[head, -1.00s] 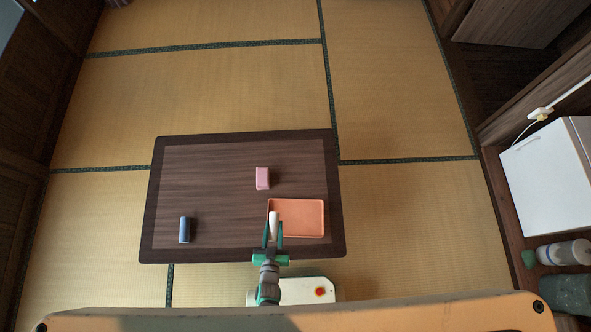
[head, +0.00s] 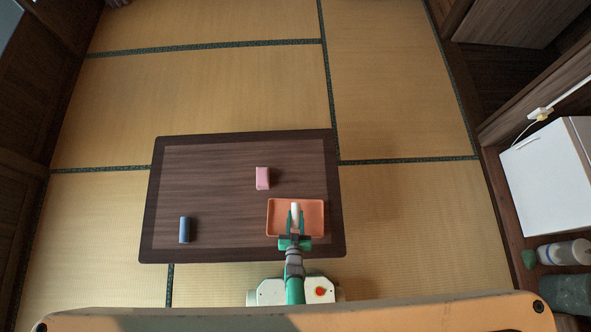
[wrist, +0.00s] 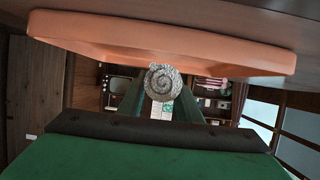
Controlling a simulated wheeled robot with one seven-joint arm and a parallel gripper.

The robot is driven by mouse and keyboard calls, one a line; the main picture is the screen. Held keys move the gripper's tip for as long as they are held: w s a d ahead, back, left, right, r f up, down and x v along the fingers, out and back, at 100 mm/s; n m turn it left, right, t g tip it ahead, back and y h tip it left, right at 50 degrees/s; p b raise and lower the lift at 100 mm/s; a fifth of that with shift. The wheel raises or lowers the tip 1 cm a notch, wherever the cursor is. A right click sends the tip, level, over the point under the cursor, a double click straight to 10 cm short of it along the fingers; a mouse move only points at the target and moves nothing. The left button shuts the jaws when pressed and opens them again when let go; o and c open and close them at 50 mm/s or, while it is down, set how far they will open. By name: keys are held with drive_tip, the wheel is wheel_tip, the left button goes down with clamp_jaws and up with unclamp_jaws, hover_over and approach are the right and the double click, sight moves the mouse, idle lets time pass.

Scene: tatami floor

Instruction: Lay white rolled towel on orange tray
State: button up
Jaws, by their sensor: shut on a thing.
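The white rolled towel (head: 295,209) is between the fingers of my gripper (head: 295,218), over the middle of the orange tray (head: 314,205) in the head view. My gripper is shut on the towel. In the wrist view the towel shows end-on as a spiral (wrist: 163,82) between the green fingers. The tray's wall (wrist: 160,38) spans the top of that view. Whether the towel touches the tray floor I cannot tell.
The tray rests on the right front of a dark wooden table (head: 215,215). The table's middle is clear.

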drive_tip(key=shift+f, duration=1)
drive_tip(key=shift+f, duration=0.1)
drive_tip(key=o, duration=1)
drive_tip(key=v, duration=1.1)
drive_tip(key=shift+s, duration=0.2)
drive_tip(key=shift+s+r, duration=0.4)
drive_tip(key=shift+r, duration=0.1)
drive_tip(key=s+r, duration=0.1)
drive_tip(key=r, duration=1.4)
drive_tip(key=s+r+t, duration=0.1)
drive_tip(key=r, duration=1.5)
drive_tip(key=s+r+t+y, duration=0.1)
drive_tip(key=r, duration=1.4)
drive_tip(key=shift+a+r+n, duration=0.15)
drive_tip(key=shift+a+n, duration=0.1)
drive_tip(key=shift+n, duration=0.15)
